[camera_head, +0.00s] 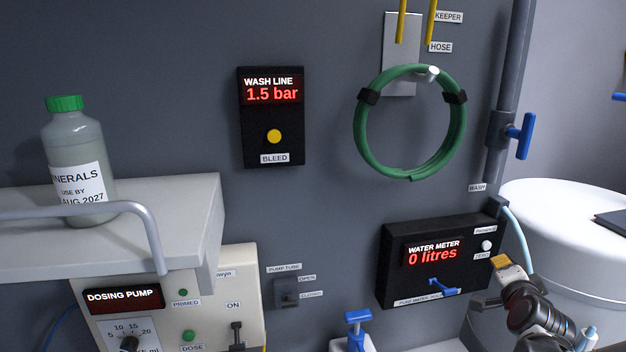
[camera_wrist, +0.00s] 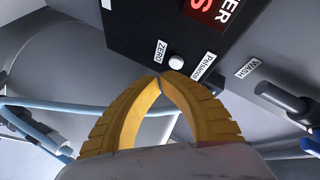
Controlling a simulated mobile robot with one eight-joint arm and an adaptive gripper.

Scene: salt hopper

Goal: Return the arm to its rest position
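My gripper (camera_head: 501,264) is at the lower right in the head view, in front of the black water meter box (camera_head: 388,268). In the wrist view its yellow fingers curve together and their tips meet (camera_wrist: 161,77); nothing shows between them. The white ZERO button (camera_head: 488,245) is just above the fingertips in the head view. It also shows close beyond the tips in the wrist view (camera_wrist: 176,61); I cannot tell the exact gap. The meter reads 0 litres.
A white round tank (camera_head: 570,225) stands right of my arm, with a pale blue hose (camera_head: 517,232) beside it. A grey pipe with a blue valve handle (camera_head: 524,136) rises above. A coiled green hose (camera_head: 362,150) hangs on the wall. A mineral bottle (camera_head: 75,145) stands on the left shelf.

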